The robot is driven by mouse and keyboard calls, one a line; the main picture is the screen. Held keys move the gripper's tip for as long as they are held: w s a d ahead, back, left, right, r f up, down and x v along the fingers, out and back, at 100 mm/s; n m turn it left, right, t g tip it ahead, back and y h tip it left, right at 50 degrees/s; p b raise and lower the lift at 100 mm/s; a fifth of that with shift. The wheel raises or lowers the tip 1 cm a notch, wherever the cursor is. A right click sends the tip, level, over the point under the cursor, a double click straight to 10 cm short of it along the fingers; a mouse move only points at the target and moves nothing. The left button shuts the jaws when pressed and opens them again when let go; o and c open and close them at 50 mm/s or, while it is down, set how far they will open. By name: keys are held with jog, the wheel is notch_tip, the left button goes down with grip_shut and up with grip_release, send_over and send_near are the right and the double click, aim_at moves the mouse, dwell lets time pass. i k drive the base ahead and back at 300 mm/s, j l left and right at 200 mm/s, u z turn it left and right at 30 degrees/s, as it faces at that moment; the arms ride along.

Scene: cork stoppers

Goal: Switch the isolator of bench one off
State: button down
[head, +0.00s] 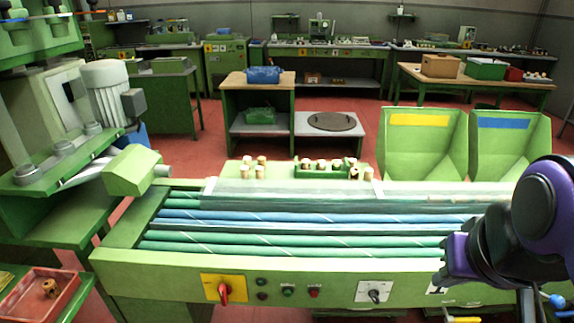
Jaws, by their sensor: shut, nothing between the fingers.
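A red rotary handle (224,293) sits on a yellow plate (210,281) on the green front panel of the near bench; it looks like the isolator, and its handle stands about upright. I cannot read which bench number it bears. My gripper (446,268) is at the right, shut and empty, in front of the right part of the bench, well apart from the red handle. It partly covers a white label (434,290) on the panel.
Small buttons (288,291) and a black knob on a white plate (375,292) share the panel. Blue and green rollers (300,228) lie above it. Corks fill a green tray (325,173) behind. A red tray (45,295) stands at lower left. Two green bins (425,150) stand behind.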

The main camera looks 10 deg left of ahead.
aim_at(224, 289)
jog(key=u, duration=1.35)
jog(key=i+j, duration=0.25)
jog(key=k, duration=0.4)
jog(key=i+l+z, duration=0.15)
jog(key=l+z, duration=0.2)
jog(key=i+l+z, duration=0.15)
jog(key=l+z, duration=0.2)
jog(key=i+l+z, duration=0.3)
jog(key=i+j+u, duration=0.1)
jog(key=j, duration=0.25)
jog(key=k+j, duration=0.1)
jog(key=j, duration=0.1)
